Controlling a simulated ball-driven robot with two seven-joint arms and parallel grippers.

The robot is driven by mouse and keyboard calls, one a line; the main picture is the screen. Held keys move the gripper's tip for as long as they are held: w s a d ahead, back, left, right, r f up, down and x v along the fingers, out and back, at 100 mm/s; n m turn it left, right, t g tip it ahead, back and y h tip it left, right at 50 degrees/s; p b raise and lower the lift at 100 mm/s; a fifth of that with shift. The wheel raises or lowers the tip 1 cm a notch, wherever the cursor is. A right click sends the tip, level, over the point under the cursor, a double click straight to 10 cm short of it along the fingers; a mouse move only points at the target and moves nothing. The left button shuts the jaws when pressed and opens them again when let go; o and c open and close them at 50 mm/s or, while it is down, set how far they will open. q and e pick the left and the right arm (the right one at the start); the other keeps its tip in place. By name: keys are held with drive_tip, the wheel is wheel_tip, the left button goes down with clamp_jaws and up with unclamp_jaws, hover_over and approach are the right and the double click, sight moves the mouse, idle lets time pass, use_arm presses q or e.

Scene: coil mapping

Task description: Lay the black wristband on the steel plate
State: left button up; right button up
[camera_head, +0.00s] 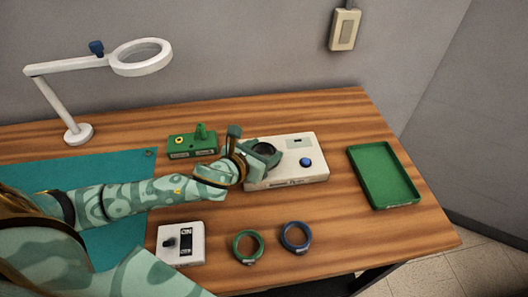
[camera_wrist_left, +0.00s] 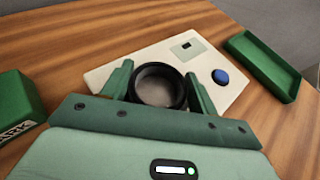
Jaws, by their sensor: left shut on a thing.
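The black wristband (camera_head: 264,149) is between the fingers of my left gripper (camera_head: 262,152), over the left part of the white device (camera_head: 306,173). In the left wrist view the black wristband (camera_wrist_left: 159,77) is an upright-facing ring, with the gripper's two green fingers (camera_wrist_left: 158,86) shut on its left and right sides. A grey round surface, which looks like the steel plate (camera_wrist_left: 157,93), shows through the ring. I cannot tell whether the band touches it. The white device has a blue button and a small display. My right gripper is not in view.
A green tray (camera_head: 355,160) lies to the right. A green box (camera_head: 192,152) stands left of the gripper. A white switch box (camera_head: 169,255), a green wristband (camera_head: 236,252) and a blue wristband (camera_head: 284,241) lie in front. A magnifier lamp (camera_head: 78,131) stands at the back left.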

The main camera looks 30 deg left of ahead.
use_arm(q)
drive_tip(key=shift+r, duration=0.1)
drive_tip(key=o, duration=0.9)
drive_tip(key=shift+o, duration=0.2)
drive_tip(key=shift+s+r, duration=0.15)
drive_tip(key=shift+s, duration=0.05)
drive_tip(key=p+v, duration=0.3)
drive_tip(key=v, duration=0.8)
drive_tip(key=shift+s, duration=0.35)
